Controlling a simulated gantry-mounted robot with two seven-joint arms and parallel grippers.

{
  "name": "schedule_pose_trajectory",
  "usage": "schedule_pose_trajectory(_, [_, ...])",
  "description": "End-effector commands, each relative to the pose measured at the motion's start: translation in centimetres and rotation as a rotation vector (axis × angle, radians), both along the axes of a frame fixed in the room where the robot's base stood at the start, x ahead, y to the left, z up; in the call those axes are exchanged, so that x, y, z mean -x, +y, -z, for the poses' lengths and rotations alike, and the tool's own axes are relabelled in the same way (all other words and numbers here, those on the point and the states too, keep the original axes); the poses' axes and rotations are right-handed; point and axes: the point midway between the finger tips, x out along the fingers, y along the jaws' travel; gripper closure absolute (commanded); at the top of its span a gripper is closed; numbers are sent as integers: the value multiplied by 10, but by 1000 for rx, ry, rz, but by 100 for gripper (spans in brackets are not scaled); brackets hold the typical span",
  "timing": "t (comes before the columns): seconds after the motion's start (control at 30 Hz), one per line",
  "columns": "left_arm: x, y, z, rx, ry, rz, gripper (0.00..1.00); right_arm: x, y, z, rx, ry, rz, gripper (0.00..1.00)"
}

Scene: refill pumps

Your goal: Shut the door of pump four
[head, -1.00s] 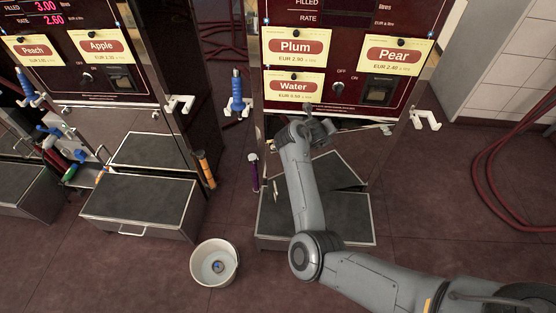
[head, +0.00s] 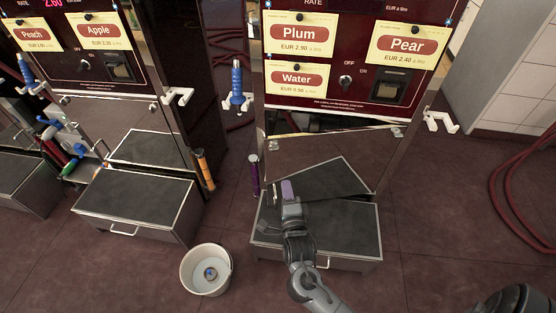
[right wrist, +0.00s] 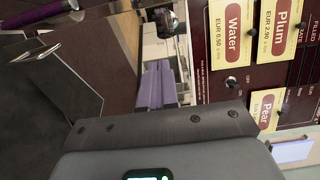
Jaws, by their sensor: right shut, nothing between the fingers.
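The pump marked Plum, Pear and Water (head: 345,68) stands right of centre in the head view. Its mirror-like lower door (head: 350,152) looks ajar: a dark gap (head: 290,122) shows above it, wider at the left, and the step's reflection in it is skewed. The left edge seems to stand out toward me. My right gripper (head: 288,190) is in front of the door's lower left part, above the step. Its purple fingers are together and empty, and also show in the right wrist view (right wrist: 157,86). I cannot tell whether they touch the door. My left gripper is not in view.
A dark-topped step (head: 335,235) stands before the door. A purple nozzle (head: 254,175) hangs at the pump's left edge. A white bucket (head: 206,270) stands on the floor at left. Red hoses (head: 515,190) lie at right. Another pump (head: 95,55) stands at left.

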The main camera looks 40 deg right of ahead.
Motion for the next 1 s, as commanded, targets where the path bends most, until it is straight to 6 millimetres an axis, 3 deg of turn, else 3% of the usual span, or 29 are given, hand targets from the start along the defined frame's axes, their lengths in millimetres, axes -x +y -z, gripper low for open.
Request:
schedule_pose_trajectory(0.27, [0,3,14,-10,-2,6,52,-24,-13,3,4,-3,-9,100])
schedule_pose_trajectory(0.7, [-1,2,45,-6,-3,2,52,-90,-56,4,5,-2,-6,100])
schedule_pose_trajectory(1.0, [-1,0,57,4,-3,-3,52,-112,-70,3,3,-1,-6,100])
